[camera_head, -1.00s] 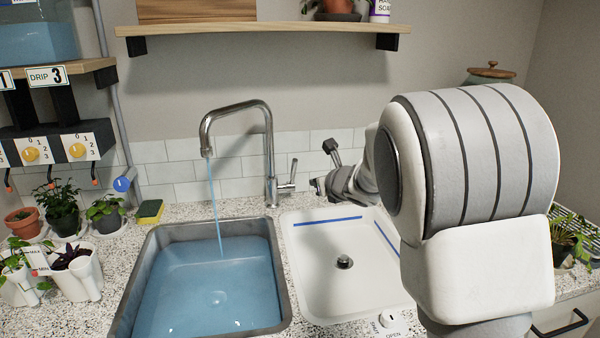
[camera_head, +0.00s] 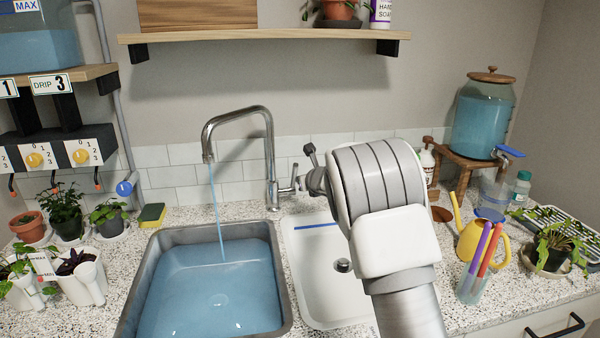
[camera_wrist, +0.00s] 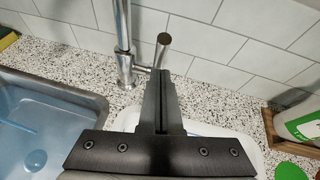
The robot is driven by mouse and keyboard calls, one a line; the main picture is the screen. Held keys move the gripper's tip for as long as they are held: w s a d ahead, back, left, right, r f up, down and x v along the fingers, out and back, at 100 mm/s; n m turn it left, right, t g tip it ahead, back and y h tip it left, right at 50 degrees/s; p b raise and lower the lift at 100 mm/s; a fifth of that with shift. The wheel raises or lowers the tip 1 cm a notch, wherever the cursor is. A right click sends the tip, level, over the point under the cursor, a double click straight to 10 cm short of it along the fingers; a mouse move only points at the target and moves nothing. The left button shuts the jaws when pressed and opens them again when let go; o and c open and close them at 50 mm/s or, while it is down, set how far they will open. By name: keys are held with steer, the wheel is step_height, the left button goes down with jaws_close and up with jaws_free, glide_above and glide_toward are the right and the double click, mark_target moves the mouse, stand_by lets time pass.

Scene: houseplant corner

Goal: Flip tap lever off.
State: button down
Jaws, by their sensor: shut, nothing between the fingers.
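The chrome tap (camera_head: 268,155) stands behind the sink, its spout over the left basin (camera_head: 222,290). A thin stream of water (camera_head: 215,215) runs from it into blue water there. The tap lever (camera_head: 294,173) sticks up at the right of the tap body. In the wrist view the lever (camera_wrist: 163,42) shows its round end just beyond my fingertips. My gripper (camera_wrist: 163,75) is shut and empty, close to the lever on its right side in the head view. I cannot tell whether they touch. My arm hides part of the right basin.
The right basin (camera_head: 315,260) is empty, with a drain. A green and yellow sponge (camera_head: 152,215) and potted plants are at the left. A yellow watering can (camera_head: 480,245), a glass with colored sticks and a blue-water dispenser (camera_head: 482,120) stand right. A shelf (camera_head: 260,35) hangs above.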

steer(key=shift+w+a+r, duration=0.2)
steer(key=shift+w+a, duration=0.1)
steer(key=shift+w, duration=0.35)
steer(key=shift+r+p, duration=0.1)
steer(key=shift+p, duration=0.3)
